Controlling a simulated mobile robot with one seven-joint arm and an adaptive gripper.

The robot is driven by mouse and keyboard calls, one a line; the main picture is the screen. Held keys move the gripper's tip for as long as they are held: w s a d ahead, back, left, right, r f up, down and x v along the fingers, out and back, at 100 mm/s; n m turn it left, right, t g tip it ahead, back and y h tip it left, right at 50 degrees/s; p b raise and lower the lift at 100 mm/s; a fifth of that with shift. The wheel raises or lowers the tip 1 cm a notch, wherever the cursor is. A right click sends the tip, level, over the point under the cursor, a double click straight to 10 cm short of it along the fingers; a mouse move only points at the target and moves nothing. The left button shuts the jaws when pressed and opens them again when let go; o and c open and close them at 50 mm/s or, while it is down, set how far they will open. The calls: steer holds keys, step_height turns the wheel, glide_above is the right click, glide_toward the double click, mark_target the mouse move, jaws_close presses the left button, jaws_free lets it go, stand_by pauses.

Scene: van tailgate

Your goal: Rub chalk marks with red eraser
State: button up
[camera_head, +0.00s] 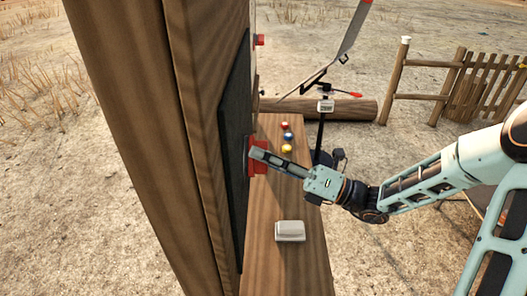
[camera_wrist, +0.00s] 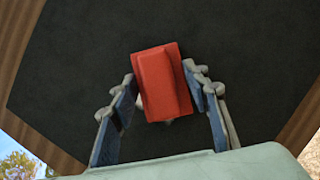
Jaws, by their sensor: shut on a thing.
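My gripper (camera_head: 266,156) is shut on the red eraser (camera_head: 257,150), with the arm reaching in from the right. The eraser is at the face of the dark chalkboard (camera_head: 236,130), which shows nearly edge-on in the head view; I cannot tell for certain whether they touch. In the wrist view the red eraser (camera_wrist: 160,80) sits between the two fingers, slightly tilted, in front of the dark board (camera_wrist: 245,45). A small pale spot shows just below the eraser; I cannot tell what it is. No clear chalk marks are visible; the eraser and fingers hide part of the board.
A wooden ledge (camera_head: 305,265) runs beside the board. On it stand a white block (camera_head: 290,231) and small red (camera_head: 285,125), blue (camera_head: 288,136) and yellow (camera_head: 287,148) pieces. A thick wooden post (camera_head: 140,130) stands left. Another red piece (camera_head: 259,40) shows higher up.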

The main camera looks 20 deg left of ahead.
steer(key=shift+s+d, duration=0.2)
steer(key=shift+s, duration=0.6)
steer(key=shift+s+d, duration=0.15)
steer(key=shift+s, duration=0.65)
steer(key=shift+s+d, duration=0.2)
steer(key=shift+s, duration=0.6)
steer(key=w+a, duration=0.4)
steer(key=w, duration=1.2)
steer(key=shift+w, duration=0.25)
steer(key=shift+s+r, duration=0.1)
steer(key=shift+s+d, duration=0.65)
steer(key=shift+s, duration=2.05)
steer(key=shift+s+d, duration=0.7)
steer(key=shift+s, duration=2.05)
steer(key=shift+s+d, duration=0.65)
steer(key=shift+s, duration=2.05)
steer(key=w+d, duration=0.1)
steer(key=d, duration=0.5)
steer(key=shift+w, duration=0.25)
